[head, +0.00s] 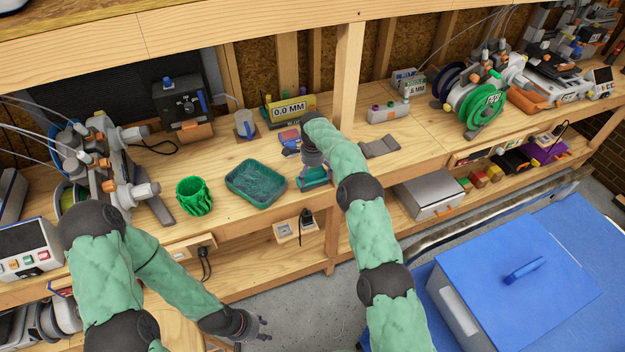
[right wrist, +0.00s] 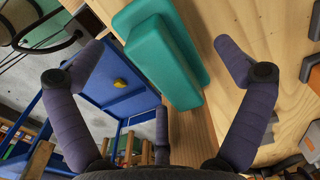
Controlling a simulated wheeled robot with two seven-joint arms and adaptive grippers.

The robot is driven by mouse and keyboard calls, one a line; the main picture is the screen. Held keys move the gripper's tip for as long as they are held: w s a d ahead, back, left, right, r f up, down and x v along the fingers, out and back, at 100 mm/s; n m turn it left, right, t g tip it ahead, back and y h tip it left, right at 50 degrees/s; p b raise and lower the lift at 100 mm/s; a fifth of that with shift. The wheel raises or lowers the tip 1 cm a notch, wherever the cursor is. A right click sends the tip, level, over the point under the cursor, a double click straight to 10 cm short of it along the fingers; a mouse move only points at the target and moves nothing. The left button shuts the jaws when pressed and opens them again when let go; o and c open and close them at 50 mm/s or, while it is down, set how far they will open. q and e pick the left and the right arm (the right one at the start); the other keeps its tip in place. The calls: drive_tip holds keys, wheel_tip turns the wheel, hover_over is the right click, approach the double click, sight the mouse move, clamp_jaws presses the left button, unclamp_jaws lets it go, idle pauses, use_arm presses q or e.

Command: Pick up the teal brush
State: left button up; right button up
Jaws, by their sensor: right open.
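The teal brush (head: 313,177) lies at the front edge of the wooden bench, to the right of a green tray, partly hidden by my right gripper. In the right wrist view the brush (right wrist: 163,55) shows as a long teal block with a raised, narrower part. My right gripper (right wrist: 163,62) is open above it, with its purple fingers spread on either side and a gap to each; it also shows in the head view (head: 311,163). My left gripper (head: 264,329) hangs low in front of the bench, away from the brush, empty with its fingers apart.
The green tray (head: 235,189) and a green ribbed cup (head: 193,204) stand left of the brush. A yellow gauge display (head: 289,108) stands behind. A grey folded piece (head: 380,147) lies to the right. A blue-topped cabinet (head: 515,270) stands at the lower right.

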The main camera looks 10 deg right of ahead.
drive_tip(key=shift+s+f, duration=0.1)
drive_tip(key=shift+f, duration=1.35)
drive_tip(key=shift+c, duration=0.3)
drive_tip(key=c, duration=1.2)
